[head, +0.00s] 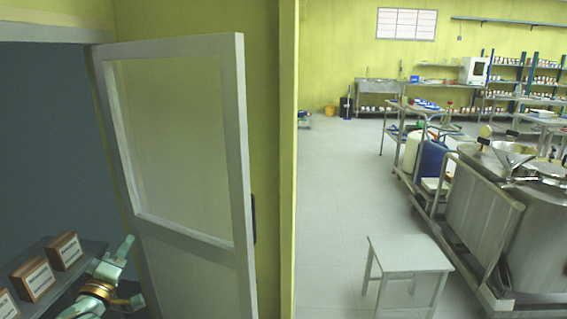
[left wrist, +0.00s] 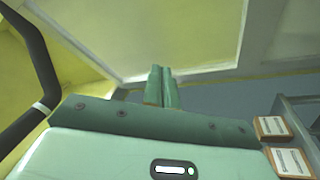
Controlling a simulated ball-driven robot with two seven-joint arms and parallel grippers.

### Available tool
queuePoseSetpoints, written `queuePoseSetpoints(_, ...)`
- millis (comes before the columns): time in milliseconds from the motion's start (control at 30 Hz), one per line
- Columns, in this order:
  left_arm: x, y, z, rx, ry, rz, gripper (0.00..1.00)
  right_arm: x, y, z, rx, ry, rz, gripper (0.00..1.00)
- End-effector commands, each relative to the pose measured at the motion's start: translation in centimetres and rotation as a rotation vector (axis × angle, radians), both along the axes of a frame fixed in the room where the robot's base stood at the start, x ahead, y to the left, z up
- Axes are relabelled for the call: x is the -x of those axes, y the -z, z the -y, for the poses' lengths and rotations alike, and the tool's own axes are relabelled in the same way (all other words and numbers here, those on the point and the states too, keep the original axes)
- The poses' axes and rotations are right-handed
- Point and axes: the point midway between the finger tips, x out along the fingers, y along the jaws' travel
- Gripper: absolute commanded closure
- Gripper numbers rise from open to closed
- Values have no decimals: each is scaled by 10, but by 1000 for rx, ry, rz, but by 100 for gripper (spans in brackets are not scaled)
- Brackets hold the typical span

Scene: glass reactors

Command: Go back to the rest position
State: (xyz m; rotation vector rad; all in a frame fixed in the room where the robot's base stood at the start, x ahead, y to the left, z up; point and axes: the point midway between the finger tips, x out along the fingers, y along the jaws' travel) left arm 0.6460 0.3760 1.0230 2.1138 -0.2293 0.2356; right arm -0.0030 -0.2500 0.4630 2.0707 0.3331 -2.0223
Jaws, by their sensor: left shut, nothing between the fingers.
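My left gripper (head: 124,248) is at the lower left of the head view, in front of the lower part of an open white-framed door (head: 185,250). In the left wrist view its two green fingers (left wrist: 162,88) are together, with nothing between them. They point toward the door's frame and pane (left wrist: 170,35). The gripper is to the right of several labelled brown boxes (head: 66,251) and does not appear to touch them. My right gripper is in neither view.
The boxes stand on a dark shelf (head: 88,250) inside the doorway; two boxes also show in the left wrist view (left wrist: 282,160). A white stool (head: 408,254) and steel tanks (head: 482,215) stand at the right. The floor between wall and stool is clear.

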Motion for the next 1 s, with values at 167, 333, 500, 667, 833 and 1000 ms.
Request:
queuePoseSetpoints(167,-3,-104,-83,-172,-91,126,100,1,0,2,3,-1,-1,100)
queuePoseSetpoints(333,-8,-105,-107,-671,-279,41,100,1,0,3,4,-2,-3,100)
queuePoseSetpoints(500,-13,-78,-127,-1351,-443,-134,100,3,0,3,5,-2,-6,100)
queuePoseSetpoints(667,-8,-17,-136,-1767,-426,-314,100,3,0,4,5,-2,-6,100)
queuePoseSetpoints(833,20,106,-122,-1722,-254,-475,100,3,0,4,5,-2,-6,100)
queuePoseSetpoints(1000,80,239,-96,-1667,-57,-659,100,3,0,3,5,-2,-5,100)
